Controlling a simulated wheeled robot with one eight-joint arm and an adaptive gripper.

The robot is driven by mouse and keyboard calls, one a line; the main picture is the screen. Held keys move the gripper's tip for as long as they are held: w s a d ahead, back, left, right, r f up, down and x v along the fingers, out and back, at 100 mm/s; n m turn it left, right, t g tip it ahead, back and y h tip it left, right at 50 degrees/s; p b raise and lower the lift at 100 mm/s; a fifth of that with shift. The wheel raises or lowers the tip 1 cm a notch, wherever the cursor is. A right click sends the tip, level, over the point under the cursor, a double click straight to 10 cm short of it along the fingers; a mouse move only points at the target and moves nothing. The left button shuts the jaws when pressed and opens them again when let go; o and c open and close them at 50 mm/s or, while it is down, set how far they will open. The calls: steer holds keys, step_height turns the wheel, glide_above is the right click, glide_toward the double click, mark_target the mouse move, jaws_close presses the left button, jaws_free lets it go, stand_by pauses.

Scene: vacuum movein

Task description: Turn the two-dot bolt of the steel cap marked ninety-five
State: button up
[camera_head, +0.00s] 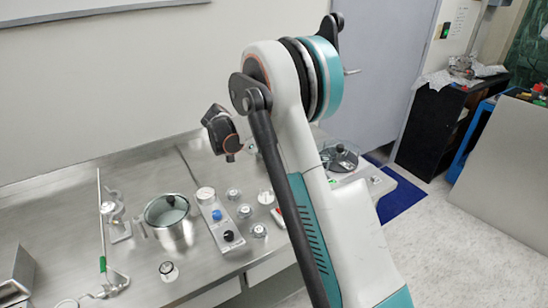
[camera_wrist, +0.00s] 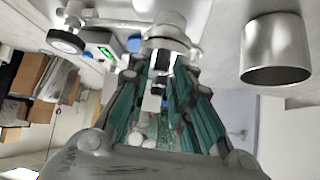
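My gripper (camera_wrist: 162,62) shows in the wrist view as two sets of teal and dark links with a gap between them. A shiny round steel piece (camera_wrist: 166,28) lies just past its tips, and I cannot tell whether they touch it. No ninety-five mark or two-dot bolt is legible in either view, so I cannot tell which piece is the named cap. Several small round steel and clear pieces stand on the bench in the head view, such as one right of the panel (camera_head: 259,230) and one in front (camera_head: 168,270). My arm hides part of the bench.
A steel pot (camera_head: 169,228) stands on the steel bench (camera_head: 75,240), beside a panel with blue and black knobs (camera_head: 218,222). A steel cylinder (camera_wrist: 276,60) is at right in the wrist view. A thin upright rod stand (camera_head: 102,225) is at left.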

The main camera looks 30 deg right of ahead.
steer(key=v, duration=1.1)
steer(key=shift+a+r, duration=0.25)
